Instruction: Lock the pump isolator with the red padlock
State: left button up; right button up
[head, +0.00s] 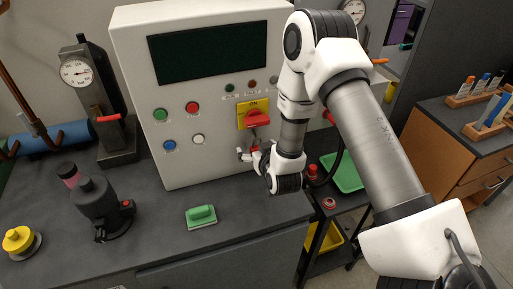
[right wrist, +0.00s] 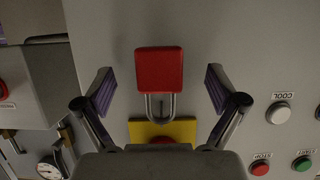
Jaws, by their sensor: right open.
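The pump isolator is a red handle (head: 257,118) on a yellow plate (head: 244,109) on the front of the white control cabinet; the plate also shows in the right wrist view (right wrist: 190,129). The red padlock (right wrist: 160,70) is just below the isolator, its metal shackle (right wrist: 161,106) reaching toward the yellow plate. I cannot tell whether the shackle is fully closed. My right gripper (head: 251,156) is open in front of the cabinet. In the right wrist view, its fingers (right wrist: 160,88) stand either side of the padlock, with gaps. My left gripper is out of view.
The cabinet (head: 190,85) carries a dark screen and several buttons. On the dark bench stand a gauge stand (head: 82,85), a dark pump-like unit (head: 97,205), a yellow-topped object (head: 19,240) and a green block (head: 202,215). A trolley with a green tray (head: 347,178) stands right.

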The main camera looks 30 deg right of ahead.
aim_at(259, 124)
jog(key=shift+s, duration=0.1)
jog(key=shift+p+v, duration=0.5)
jog(key=shift+v, duration=1.95)
jog(key=shift+r, duration=0.1)
notch_tip(259, 124, up, 10)
jog(key=shift+f, duration=0.1)
